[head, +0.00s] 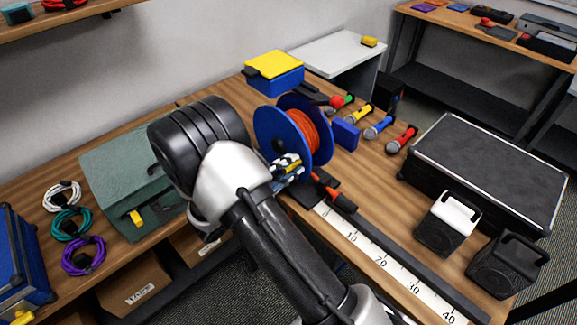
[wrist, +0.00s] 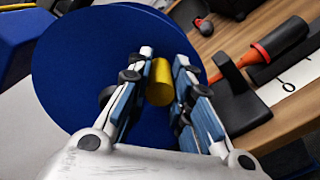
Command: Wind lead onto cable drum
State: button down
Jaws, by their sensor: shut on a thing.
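The cable drum (head: 263,129) has two blue flanges with orange lead (head: 303,130) wound between them, and stands on the wooden bench. In the wrist view its near blue flange (wrist: 75,70) fills the left and middle. My gripper (head: 287,167) is at the drum's near side. In the wrist view my gripper (wrist: 161,78) is shut on a yellow crank handle (wrist: 160,85) that sticks out from the flange. An orange-and-black lead end (head: 328,186) lies right of the drum, by a black guide block; it also shows in the wrist view (wrist: 278,40).
A ruler strip (head: 360,240) with a black rail runs toward the front right. Several microphones (head: 380,127) and a blue block (head: 346,135) lie behind. A green case (head: 120,170) and coiled cables (head: 70,222) are left; a black flight case (head: 490,170) is right.

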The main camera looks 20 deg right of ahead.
jog(key=shift+f, duration=0.1)
jog(key=c, duration=1.7)
grip_release()
jog(key=shift+o, duration=1.4)
jog(key=shift+s+a, duration=0.1)
jog(key=shift+a, duration=0.2)
jog(key=v, duration=1.1)
jog(key=shift+a, duration=0.2)
